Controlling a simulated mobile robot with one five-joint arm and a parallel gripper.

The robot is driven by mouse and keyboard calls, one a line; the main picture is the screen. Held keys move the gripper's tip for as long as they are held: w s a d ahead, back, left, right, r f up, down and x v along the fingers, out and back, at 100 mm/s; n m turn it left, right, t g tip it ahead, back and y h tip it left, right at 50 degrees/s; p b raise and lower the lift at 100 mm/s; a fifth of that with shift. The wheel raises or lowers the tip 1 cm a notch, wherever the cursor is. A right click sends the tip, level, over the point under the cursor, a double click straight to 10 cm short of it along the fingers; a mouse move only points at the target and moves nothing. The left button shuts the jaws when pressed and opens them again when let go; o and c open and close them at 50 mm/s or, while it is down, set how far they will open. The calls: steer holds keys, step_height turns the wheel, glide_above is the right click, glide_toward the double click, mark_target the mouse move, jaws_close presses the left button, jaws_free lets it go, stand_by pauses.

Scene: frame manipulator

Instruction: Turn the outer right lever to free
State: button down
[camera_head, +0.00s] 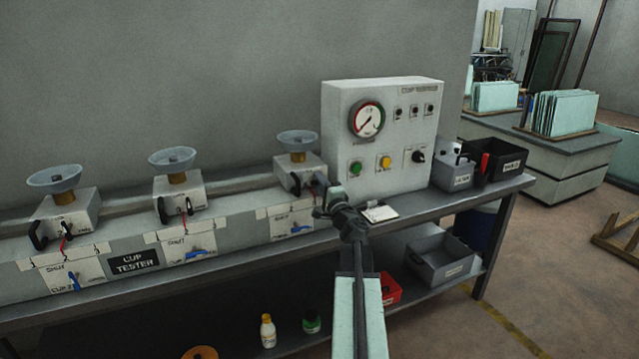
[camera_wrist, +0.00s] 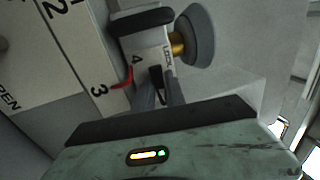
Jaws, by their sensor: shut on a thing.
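The rightmost grey cup block (camera_head: 297,178) carries a pale cup (camera_head: 298,137) on a brass stem. My gripper (camera_head: 322,204) reaches the right end of this block. In the wrist view my gripper (camera_wrist: 158,91) is shut on the black lever, one finger on each side. A wider black handle (camera_wrist: 145,20) is on the block's other side, apart from my fingers. In the head view my gripper hides the lever.
Two similar cup blocks, a middle one (camera_head: 180,195) and a left one (camera_head: 65,212), stand along the bench. The control box (camera_head: 385,140) with gauge stands close right of my gripper. A notepad (camera_head: 380,213) and bins (camera_head: 490,160) lie farther right.

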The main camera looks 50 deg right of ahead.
steer(key=c, duration=1.7)
jaws_free()
steer(key=b+v, duration=0.1)
steer(key=v, duration=0.6)
steer(key=shift+s+a+f, duration=0.1)
steer(key=shift+s, duration=0.25)
